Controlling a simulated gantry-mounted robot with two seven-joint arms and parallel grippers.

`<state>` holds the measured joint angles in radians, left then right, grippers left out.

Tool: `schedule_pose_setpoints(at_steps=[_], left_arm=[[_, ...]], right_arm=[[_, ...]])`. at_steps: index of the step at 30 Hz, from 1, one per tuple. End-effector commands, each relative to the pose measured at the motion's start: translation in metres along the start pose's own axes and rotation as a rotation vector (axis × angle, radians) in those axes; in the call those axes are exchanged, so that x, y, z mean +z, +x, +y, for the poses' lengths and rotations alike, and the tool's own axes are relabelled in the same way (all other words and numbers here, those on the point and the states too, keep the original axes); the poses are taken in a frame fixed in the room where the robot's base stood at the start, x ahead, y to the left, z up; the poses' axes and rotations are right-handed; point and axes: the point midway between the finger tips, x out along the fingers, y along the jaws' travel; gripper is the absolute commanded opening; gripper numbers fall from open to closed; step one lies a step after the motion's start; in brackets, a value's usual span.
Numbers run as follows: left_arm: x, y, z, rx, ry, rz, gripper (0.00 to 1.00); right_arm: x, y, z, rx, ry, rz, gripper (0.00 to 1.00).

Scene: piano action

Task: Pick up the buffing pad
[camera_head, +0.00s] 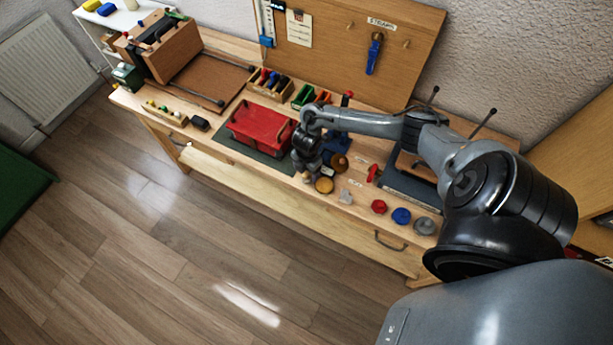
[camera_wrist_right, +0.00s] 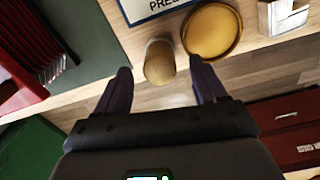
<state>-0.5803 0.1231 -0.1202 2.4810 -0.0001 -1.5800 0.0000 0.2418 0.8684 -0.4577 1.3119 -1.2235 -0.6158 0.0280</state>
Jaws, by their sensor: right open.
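A small tan, rounded cylindrical piece, which looks like the buffing pad (camera_wrist_right: 158,62), stands near the bench's front edge in the right wrist view. My right gripper (camera_wrist_right: 160,72) is open, with one fingertip on each side of the pad's near end in that picture. I cannot tell whether either finger touches it. In the head view my right gripper (camera_head: 306,170) is low over the front of the bench and largely hides the pad. A shallow, round amber dish (camera_wrist_right: 212,32) sits close beside the pad, by the right fingertip. My left gripper is not in view.
A red tray (camera_head: 262,128) on a dark green mat lies left of the gripper. A pale metallic block (camera_head: 345,196) and red (camera_head: 378,206), blue (camera_head: 401,215) and grey (camera_head: 424,226) pieces line the front edge to the right. Open floor lies in front.

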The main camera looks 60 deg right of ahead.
Motion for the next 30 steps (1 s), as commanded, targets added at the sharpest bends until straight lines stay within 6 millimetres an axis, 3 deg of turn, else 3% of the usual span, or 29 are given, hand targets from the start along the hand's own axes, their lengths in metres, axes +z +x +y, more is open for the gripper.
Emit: schedule_pose_setpoints(at_steps=[6,15,27,30], left_arm=[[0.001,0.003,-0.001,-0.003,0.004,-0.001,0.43],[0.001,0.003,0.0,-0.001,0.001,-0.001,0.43],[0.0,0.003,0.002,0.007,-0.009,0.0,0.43],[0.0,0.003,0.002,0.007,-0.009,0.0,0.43]], right_arm=[[0.0,0.023,0.0,0.0,-0.001,0.0,0.71],[0.0,0.026,0.0,0.002,-0.001,-0.001,0.71],[0.001,0.026,0.0,0.002,-0.001,-0.001,0.11],[0.001,0.026,0.0,0.002,-0.001,-0.001,0.11]])
